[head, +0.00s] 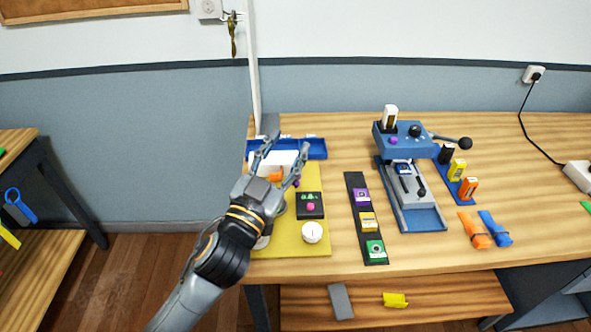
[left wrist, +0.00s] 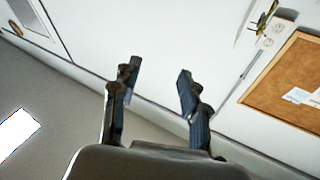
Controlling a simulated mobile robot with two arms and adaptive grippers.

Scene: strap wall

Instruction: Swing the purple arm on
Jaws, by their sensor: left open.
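A small purple piece (head: 296,183) shows on the yellow board (head: 288,248), right beside my left gripper. Most of what it belongs to is hidden behind the gripper, so I cannot tell its shape or which way it is swung. My left gripper (head: 289,147) is above the board's far part, with its fingers spread and nothing between them. In the left wrist view the gripper (left wrist: 158,75) is also open and empty, with walls beyond it. My right gripper is not in view.
The board also carries a black box (head: 310,210) with a pink button, a white dial (head: 312,232) and an orange piece (head: 275,174). A blue tray (head: 317,149) lies behind. A black strip (head: 375,235) and a blue press (head: 405,145) stand to the right.

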